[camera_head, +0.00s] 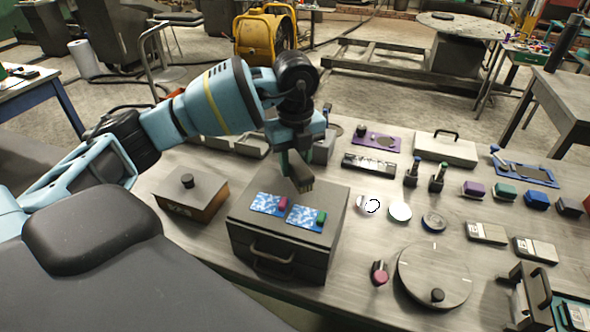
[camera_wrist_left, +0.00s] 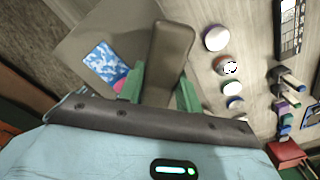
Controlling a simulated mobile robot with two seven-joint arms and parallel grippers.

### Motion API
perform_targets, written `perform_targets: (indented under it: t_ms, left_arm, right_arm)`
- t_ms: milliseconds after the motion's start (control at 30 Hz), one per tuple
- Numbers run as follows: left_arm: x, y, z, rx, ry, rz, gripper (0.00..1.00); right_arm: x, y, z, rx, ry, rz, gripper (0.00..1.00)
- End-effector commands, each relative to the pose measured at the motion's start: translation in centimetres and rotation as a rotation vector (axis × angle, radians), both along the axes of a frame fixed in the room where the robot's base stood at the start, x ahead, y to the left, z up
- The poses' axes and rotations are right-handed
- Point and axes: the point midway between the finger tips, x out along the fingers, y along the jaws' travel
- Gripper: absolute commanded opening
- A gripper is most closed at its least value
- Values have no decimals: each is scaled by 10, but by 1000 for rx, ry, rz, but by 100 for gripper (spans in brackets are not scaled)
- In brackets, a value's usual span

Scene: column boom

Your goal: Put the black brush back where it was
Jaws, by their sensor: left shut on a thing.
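My left gripper (camera_head: 294,165) is shut on the black brush (camera_head: 300,171). In the head view the brush shows its pale bristles pointing down, above the back of the dark drawer box (camera_head: 240,222). In the left wrist view the dark grey brush body (camera_wrist_left: 171,48) sits between the green fingers of the left gripper (camera_wrist_left: 162,88). Two blue-and-white patterned cards (camera_head: 263,204) lie on the box top, one with a pink block (camera_head: 283,202) and one with a green block (camera_head: 321,217). I cannot tell whether the brush touches the box. My right gripper is not in view.
A lidded box with a knob (camera_head: 186,196) stands left of the drawer box. Right of it are small round discs (camera_head: 400,211), a red-ended tool (camera_head: 380,273) and a round turntable (camera_head: 450,262). Two dark bottles (camera_head: 437,178) stand behind. Coloured blocks (camera_head: 505,191) line the right.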

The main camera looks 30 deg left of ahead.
Motion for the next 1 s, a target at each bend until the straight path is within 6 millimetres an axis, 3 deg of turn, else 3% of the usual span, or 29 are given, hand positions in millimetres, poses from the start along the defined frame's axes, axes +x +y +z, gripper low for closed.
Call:
perform_targets:
  t_ms: [200, 567, 600, 733, 1000]
  left_arm:
    - [-1, 0, -24, 0, 0, 2, 9]
    - [0, 0, -27, 0, 0, 1, 9]
    - [0, 0, -27, 0, 0, 1, 38]
    - [0, 0, -27, 0, 0, 1, 55]
    - [0, 0, -27, 0, 0, 1, 56]
  right_arm:
    - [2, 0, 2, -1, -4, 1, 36]
    - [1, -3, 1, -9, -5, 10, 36]
    - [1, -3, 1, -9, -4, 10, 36]
    - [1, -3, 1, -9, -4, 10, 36]
    - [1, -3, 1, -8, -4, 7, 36]
